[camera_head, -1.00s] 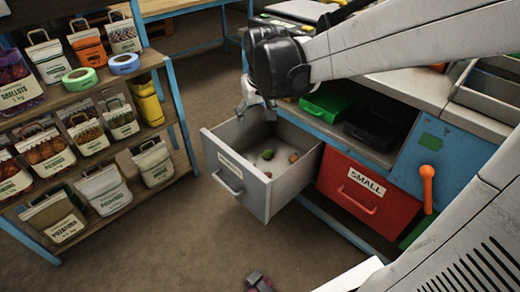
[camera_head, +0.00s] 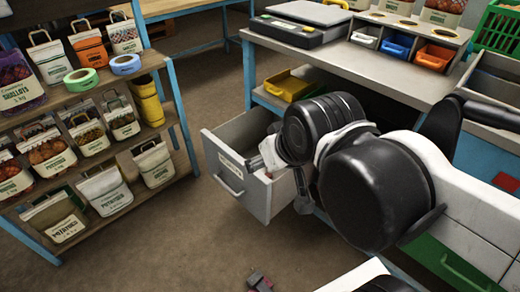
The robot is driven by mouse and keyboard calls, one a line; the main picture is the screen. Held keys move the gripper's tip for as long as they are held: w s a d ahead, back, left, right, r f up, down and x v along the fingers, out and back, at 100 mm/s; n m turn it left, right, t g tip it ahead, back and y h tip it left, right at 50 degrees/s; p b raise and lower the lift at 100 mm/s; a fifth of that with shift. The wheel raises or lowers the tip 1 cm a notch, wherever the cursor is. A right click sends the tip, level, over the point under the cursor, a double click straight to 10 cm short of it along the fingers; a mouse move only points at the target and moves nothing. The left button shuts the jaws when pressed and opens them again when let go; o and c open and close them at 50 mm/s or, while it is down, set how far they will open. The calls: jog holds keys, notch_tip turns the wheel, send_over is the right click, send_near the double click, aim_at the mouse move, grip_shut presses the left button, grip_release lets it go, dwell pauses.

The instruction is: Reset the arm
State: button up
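My arm reaches in from the right, bent, with its dark joints large in front of the workbench. My gripper (camera_head: 302,198) is at the open grey drawer's right side, partly hidden behind my arm's joints. Its fingertips are too small and covered to show whether it is open or shut, and I see nothing held. The grey drawer (camera_head: 228,180) is pulled out from the bench, and my arm covers most of its inside.
A shelf (camera_head: 95,92) with labelled bags and tape rolls stands at left. The workbench (camera_head: 375,75) holds a scale (camera_head: 298,24) and small coloured bins (camera_head: 397,44). A yellow tray (camera_head: 290,86) sits beneath the benchtop. The floor between shelf and drawer is clear.

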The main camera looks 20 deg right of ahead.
dwell(0.3)
notch_tip(320, 180, up, 14)
jog(key=p, duration=1.4)
jog(key=shift+r, duration=0.2)
dwell(0.4)
